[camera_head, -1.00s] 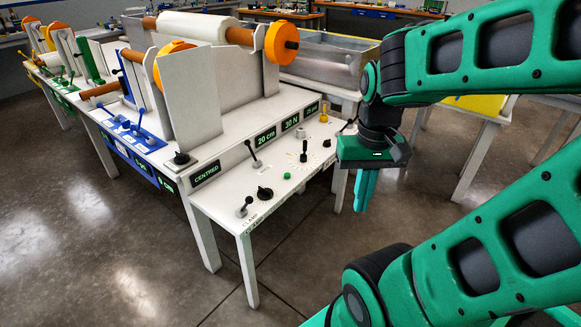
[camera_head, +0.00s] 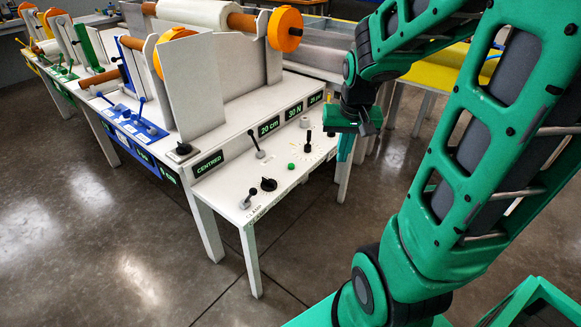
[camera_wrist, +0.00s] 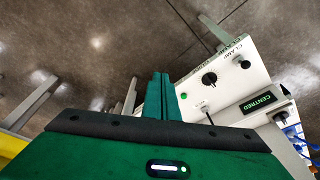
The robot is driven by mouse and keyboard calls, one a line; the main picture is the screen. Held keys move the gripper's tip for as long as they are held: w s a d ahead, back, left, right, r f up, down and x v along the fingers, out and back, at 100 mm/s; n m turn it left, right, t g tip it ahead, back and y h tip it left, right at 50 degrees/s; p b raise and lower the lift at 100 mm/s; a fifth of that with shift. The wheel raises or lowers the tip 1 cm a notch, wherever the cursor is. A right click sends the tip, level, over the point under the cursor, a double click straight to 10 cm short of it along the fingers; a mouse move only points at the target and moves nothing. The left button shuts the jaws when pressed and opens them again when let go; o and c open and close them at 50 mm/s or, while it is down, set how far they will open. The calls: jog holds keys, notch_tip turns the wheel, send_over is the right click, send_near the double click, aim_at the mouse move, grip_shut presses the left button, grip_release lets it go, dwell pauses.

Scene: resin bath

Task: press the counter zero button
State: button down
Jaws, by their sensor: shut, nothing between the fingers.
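A small green button (camera_head: 291,166) sits on the white control panel (camera_head: 275,205). It also shows in the wrist view (camera_wrist: 183,96), just right of my fingers. I cannot read a label that marks it as the counter zero button. My gripper (camera_head: 342,158) points down at the right end of the panel, apart from the green button. Its fingers are together and empty; they also show in the wrist view (camera_wrist: 160,77). My gripper hides part of the panel's far right end.
A black upright lever (camera_head: 308,139), a tilted lever (camera_head: 257,145), a black knob (camera_head: 268,184) and a clamp lever (camera_head: 247,200) stand around the button. Dark displays line the panel's back. A roll with an orange disc (camera_head: 285,30) rises behind. Floor in front is clear.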

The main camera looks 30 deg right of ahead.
jog(key=w+d+f+m+t, duration=0.1)
jog(key=w+f+t, duration=0.2)
jog(key=w, duration=1.1)
jog(key=w+d+f+m+t, duration=0.1)
jog(key=w+f+m+t, duration=0.1)
jog(key=w+f, duration=0.8)
jog(key=w+t, duration=0.1)
jog(key=w, duration=0.4)
jog(key=shift+d+f+t+y, duration=0.25)
jog(key=shift+d+t+y, duration=0.15)
send_over(293, 169)
jog(key=shift+f, duration=4.4)
jog(key=shift+f, duration=0.1)
jog(key=shift+f, duration=0.25)
jog(key=shift+a+f, duration=0.1)
jog(key=shift+f, duration=0.5)
